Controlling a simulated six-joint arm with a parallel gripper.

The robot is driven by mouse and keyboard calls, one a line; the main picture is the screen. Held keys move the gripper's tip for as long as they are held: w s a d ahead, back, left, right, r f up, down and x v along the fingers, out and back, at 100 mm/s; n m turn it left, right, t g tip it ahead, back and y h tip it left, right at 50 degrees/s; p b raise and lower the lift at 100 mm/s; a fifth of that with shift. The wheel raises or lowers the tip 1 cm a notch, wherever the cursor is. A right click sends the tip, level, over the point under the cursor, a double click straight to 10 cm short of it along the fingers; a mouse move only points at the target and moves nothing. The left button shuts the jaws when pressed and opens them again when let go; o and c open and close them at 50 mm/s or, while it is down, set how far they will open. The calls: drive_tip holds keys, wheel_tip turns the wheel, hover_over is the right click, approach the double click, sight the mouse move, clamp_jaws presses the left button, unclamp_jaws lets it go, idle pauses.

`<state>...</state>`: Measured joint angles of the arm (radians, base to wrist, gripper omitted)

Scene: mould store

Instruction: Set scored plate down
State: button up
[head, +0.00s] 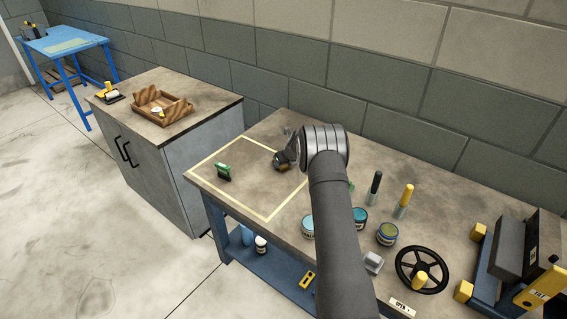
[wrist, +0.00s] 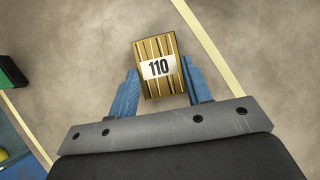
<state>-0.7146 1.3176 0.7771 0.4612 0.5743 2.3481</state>
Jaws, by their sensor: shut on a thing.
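The scored plate (wrist: 158,50) is a small brass block with parallel grooves and a white label reading 110. In the wrist view it sits between the two blue fingers of my gripper (wrist: 160,88), which is shut on its near part. In the head view my gripper (head: 285,159) and the plate's brownish edge (head: 281,167) are over the taped area (head: 268,217) of the bench, towards its far side. My arm hides part of that area. I cannot tell whether the plate touches the bench top.
A green and black block (head: 223,172) stands inside the tape, left of the plate. Jars (head: 387,234), yellow- and black-handled tools (head: 406,196) and a black handwheel (head: 421,269) stand right of my arm. Bare bench lies between block and plate.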

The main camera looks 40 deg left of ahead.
drive_tip(key=shift+f, duration=0.1)
drive_tip(key=o, duration=1.3)
drive_tip(key=shift+d+r, duration=0.1)
drive_tip(key=shift+r, duration=0.3)
drive_tip(key=v, duration=1.1)
drive_tip(key=shift+s+d+r, duration=0.1)
drive_tip(key=shift+s+r, duration=0.05)
drive_tip(key=x, duration=1.2)
drive_tip(key=shift+f, duration=0.25)
drive_tip(key=shift+r, duration=0.15)
